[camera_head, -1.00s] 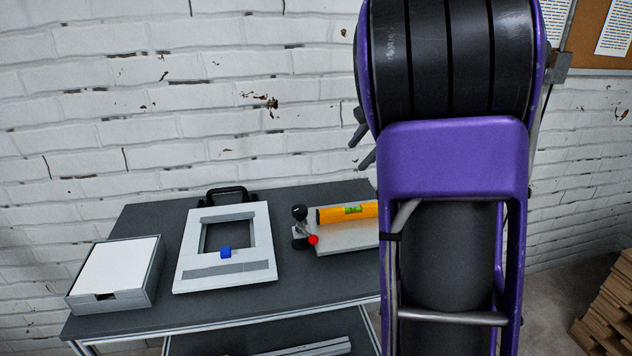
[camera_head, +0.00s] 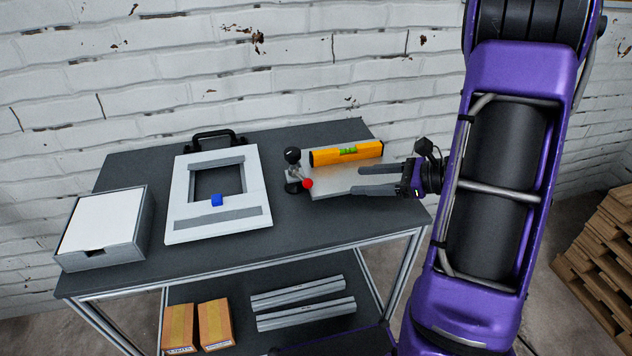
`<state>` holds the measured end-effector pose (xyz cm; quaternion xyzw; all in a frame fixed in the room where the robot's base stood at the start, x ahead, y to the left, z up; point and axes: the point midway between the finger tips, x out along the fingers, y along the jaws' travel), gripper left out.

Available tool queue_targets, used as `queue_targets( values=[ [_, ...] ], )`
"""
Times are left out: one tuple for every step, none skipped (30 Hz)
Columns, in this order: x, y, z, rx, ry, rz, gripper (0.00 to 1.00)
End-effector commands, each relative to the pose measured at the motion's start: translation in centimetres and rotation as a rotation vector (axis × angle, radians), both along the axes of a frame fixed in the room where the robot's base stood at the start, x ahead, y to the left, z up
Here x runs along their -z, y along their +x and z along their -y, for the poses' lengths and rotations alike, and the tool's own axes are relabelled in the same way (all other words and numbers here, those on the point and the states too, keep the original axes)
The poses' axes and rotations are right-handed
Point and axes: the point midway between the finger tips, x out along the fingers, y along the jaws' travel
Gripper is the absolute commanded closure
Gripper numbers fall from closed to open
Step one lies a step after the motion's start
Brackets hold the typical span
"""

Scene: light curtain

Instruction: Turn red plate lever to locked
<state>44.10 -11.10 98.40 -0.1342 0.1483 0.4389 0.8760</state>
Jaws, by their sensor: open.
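The base plate (camera_head: 325,177) lies on the right half of the dark table. At its left end stands a small lever mechanism with a black knob (camera_head: 292,155) on top and a red ball knob (camera_head: 308,183) low at its front. My gripper (camera_head: 357,180) is open and empty. Its two grey fingers point left over the right part of the plate, to the right of the red knob and apart from it. Whether the fingers touch the plate cannot be told.
A grey paper tray (camera_head: 138,222) stands at the left. Two cardboard boxes (camera_head: 196,326) and metal bars (camera_head: 303,302) are on the lower shelf. Wooden pallets (camera_head: 600,245) stand at the right.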

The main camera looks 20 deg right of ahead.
Motion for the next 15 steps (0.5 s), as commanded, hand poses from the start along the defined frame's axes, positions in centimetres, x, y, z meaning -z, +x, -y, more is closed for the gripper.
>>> queue_targets(
  values=[
    [0.6, 0.6, -1.0, -0.004, 0.001, -0.004, 0.39],
    [0.8, 1.0, -1.5, -0.005, 0.001, -0.004, 0.39],
    [1.1, 1.5, -2.2, -0.005, 0.001, -0.003, 0.39],
    [1.4, 1.9, -2.7, -0.005, 0.000, -0.003, 0.39],
    [1.7, 2.3, -3.1, -0.005, 0.000, -0.003, 0.39],
    [2.0, 2.7, -3.8, -0.005, 0.001, -0.003, 0.39],
    [2.3, 3.1, -4.2, -0.005, -0.001, -0.003, 0.39],
    [2.5, 3.5, -4.7, -0.005, -0.001, -0.002, 0.39],
    [2.8, 4.0, -5.4, -0.006, -0.001, -0.002, 0.39],
    [3.1, 4.3, -5.8, -0.005, -0.001, -0.003, 0.39],
    [3.3, 4.7, -6.2, -0.004, -0.001, -0.003, 0.39],
    [3.6, 5.2, -6.8, -0.005, -0.002, -0.003, 0.39],
    [3.8, 5.5, -7.1, -0.005, -0.001, -0.002, 0.39],
    [3.9, 5.7, -7.5, -0.003, -0.001, -0.003, 0.39],
    [4.2, 6.1, -8.0, -0.004, -0.002, -0.004, 0.39]
  ],
)
